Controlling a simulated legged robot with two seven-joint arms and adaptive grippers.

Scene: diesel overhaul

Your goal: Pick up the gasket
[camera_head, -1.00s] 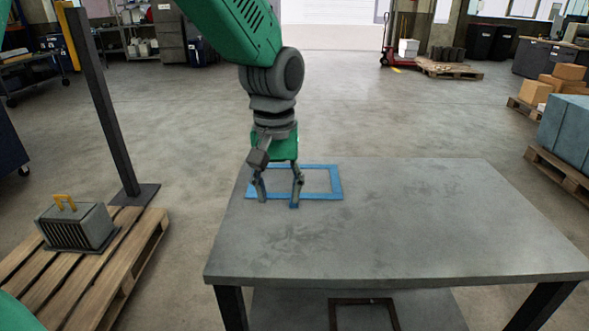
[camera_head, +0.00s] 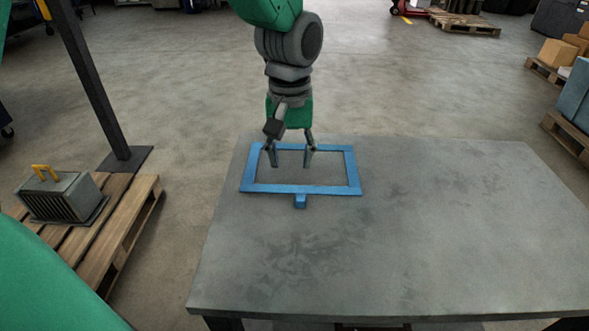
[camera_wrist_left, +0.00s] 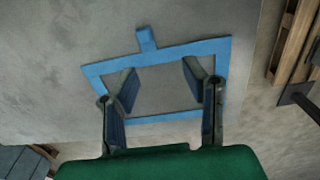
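The gasket (camera_head: 325,191) is a flat blue rectangular frame with a small tab on its near side. It lies on the grey table (camera_head: 400,240) near the far left corner. My left gripper (camera_head: 290,162) is open and points down over the frame's opening. In the left wrist view the gasket (camera_wrist_left: 180,52) shows its tab at the top, and the two fingers (camera_wrist_left: 157,88) are spread apart with nothing between them. I cannot tell whether the fingertips touch the table. My right gripper is not in view.
A wooden pallet (camera_head: 135,235) on the left holds a grey finned block (camera_head: 62,198) with a yellow handle. A dark post (camera_head: 88,85) rises beside it. The table is bare to the right and in front of the gasket. Boxes and pallets stand at the far right.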

